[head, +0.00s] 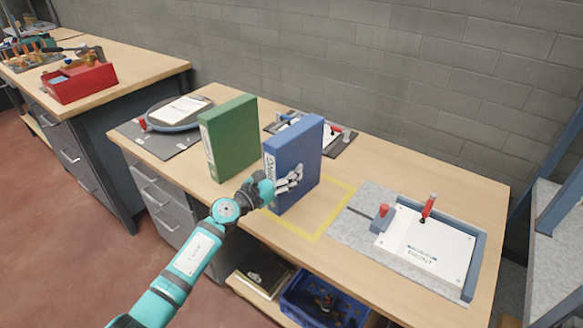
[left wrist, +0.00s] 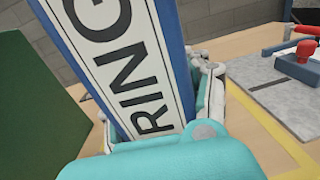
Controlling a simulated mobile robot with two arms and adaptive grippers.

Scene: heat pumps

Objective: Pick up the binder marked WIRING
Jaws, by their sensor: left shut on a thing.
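The blue binder marked WIRING (head: 296,160) stands upright on the wooden workbench in the head view, at the yellow outlined area. Its white spine label, with the letters "RING" readable, fills the middle of the left wrist view (left wrist: 130,70). My left gripper (head: 286,182) is shut on the lower part of this binder, with fingers along its sides; the fingers also show in the left wrist view (left wrist: 205,85). I cannot tell whether the binder's base touches the bench. My right gripper is not in view.
A green binder (head: 229,138) stands close on the left. A grey board with a white plate (head: 425,245) lies on the right. Behind is a dark mat with small parts (head: 340,140). A round fixture (head: 180,112) sits at the back left. A blue crate (head: 325,300) is below.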

